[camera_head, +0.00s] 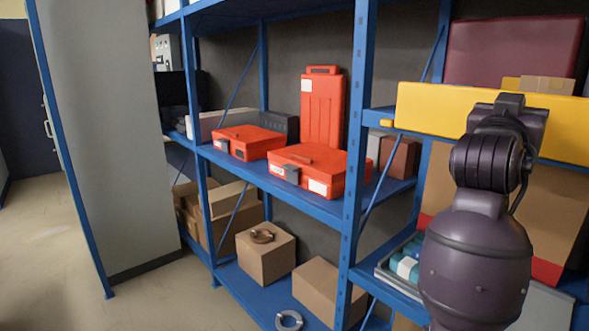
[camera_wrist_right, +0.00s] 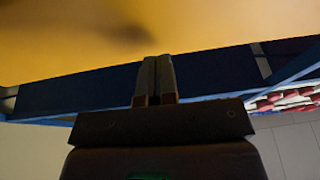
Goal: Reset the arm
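My right arm (camera_head: 480,230) rises at the right of the head view, in front of the blue shelf and a long yellow panel (camera_head: 430,105). Its gripper is hidden in that view. In the right wrist view my right gripper (camera_wrist_right: 156,80) has its two fingers side by side with no visible gap, and nothing shows between them. A blurred yellow surface (camera_wrist_right: 80,30) fills the top of that view. I cannot tell whether the fingers touch the blue shelf part (camera_wrist_right: 70,95) behind them. My left arm and gripper are out of view.
The blue shelf (camera_head: 250,175) holds two flat red cases (camera_head: 248,142) (camera_head: 320,168) and one upright red case (camera_head: 322,108). Cardboard boxes (camera_head: 265,258) and a metal ring (camera_head: 289,320) are on the bottom shelf. A blue upright (camera_head: 357,130) stands left of my arm. Open floor (camera_head: 60,240) lies at left.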

